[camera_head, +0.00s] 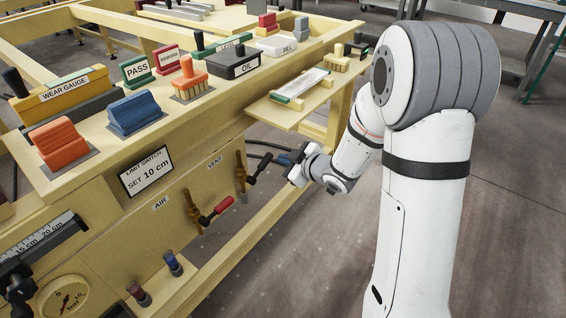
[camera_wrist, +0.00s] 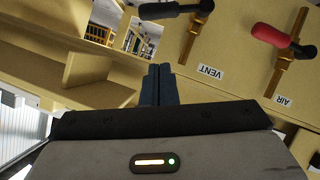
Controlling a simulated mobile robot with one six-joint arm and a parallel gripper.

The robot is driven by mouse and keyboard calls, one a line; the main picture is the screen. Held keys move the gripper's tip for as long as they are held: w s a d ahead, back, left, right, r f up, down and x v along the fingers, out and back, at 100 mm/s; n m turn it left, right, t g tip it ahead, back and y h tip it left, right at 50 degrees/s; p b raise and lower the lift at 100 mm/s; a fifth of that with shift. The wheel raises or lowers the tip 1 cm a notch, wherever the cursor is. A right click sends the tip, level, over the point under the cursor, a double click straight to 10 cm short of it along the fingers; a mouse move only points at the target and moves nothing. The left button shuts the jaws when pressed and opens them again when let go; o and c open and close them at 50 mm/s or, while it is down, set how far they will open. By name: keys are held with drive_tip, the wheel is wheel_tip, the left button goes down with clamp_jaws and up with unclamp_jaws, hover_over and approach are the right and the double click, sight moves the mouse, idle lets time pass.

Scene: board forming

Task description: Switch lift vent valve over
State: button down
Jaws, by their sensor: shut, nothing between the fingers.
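The vent valve (camera_head: 241,172) is a brass fitting on the front of the yellow bench, beside the VENT label. Its black lever (camera_head: 260,164) sticks out to the right and slightly up. In the wrist view the black lever (camera_wrist: 168,10) shows at the top edge, pointing left from the brass body (camera_wrist: 199,25). My gripper (camera_head: 284,160) is just right of the lever in the head view, empty. In the wrist view its dark fingertips (camera_wrist: 159,70) are together, below the lever in the picture and apart from it. The exact gap in depth is hard to tell.
The air valve with a red lever (camera_head: 216,210) sits left of and below the vent valve. Open floor lies to the right.

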sight(270, 160)
drive_tip(key=x, duration=0.3)
drive_tip(key=f+b+x, duration=0.1)
drive_tip(key=x, duration=0.2)
drive_tip(key=d+b+x, duration=0.1)
drive_tip(key=x, duration=0.2)
drive_tip(key=shift+w+a+f, duration=0.1)
drive_tip(key=shift+a+f, duration=0.05)
drive_tip(key=shift+f, duration=0.3)
drive_tip(key=shift+w+f+b, duration=0.3)
drive_tip(key=shift+w+f, duration=0.05)
drive_tip(key=shift+f, duration=0.2)
